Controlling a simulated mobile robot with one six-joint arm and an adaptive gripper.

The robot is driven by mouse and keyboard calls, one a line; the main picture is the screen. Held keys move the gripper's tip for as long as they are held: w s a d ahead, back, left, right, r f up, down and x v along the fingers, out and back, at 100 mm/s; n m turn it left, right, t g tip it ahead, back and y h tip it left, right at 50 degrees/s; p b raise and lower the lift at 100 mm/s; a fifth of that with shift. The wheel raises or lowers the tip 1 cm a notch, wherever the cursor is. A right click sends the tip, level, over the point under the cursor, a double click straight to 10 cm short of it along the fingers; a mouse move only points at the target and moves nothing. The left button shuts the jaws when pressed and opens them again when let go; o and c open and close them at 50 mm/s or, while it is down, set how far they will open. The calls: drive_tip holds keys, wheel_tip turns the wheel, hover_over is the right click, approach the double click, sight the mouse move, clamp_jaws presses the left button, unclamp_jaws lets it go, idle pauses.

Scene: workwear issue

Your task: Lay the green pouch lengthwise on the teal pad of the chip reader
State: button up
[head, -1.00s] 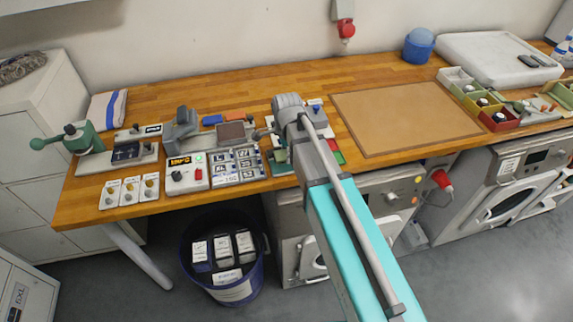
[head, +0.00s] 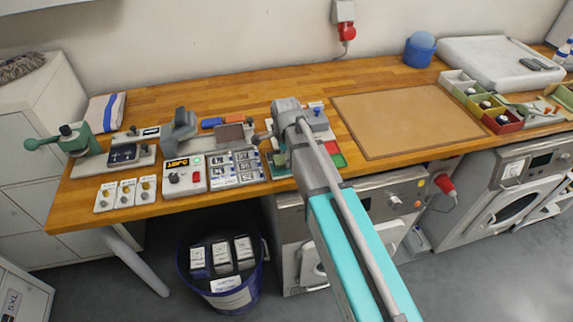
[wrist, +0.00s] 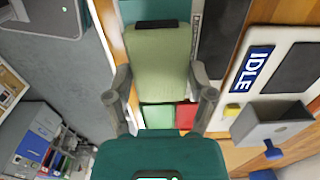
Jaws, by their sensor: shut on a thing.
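The green pouch (wrist: 158,62) is pale green with a black strip at its top end in the wrist view. My gripper (wrist: 160,88) is shut on it, with one finger along each long side. A teal surface (wrist: 142,10), which looks like the chip reader's pad, shows past the pouch's far end. In the head view my gripper (head: 288,150) is over the front of the workbench, and my arm hides the pouch. A dark green surface (head: 279,166) shows just left of it. Whether pouch and pad touch is unclear.
A green and red tile pair (wrist: 170,116) lies below the pouch in the wrist view. A reader marked IDLE (wrist: 257,68) and a grey holder (wrist: 272,122) stand to the right. The brown mat (head: 405,120) on the bench is clear.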

drive_tip(key=shift+f+b, duration=0.85)
drive_tip(key=shift+f, duration=0.35)
drive_tip(key=shift+f, duration=0.15)
drive_tip(key=o, duration=1.1)
drive_tip(key=shift+c, duration=0.2)
drive_tip(key=shift+r, duration=0.2)
wheel_tip(320, 180, up, 12)
drive_tip(key=p, duration=1.2)
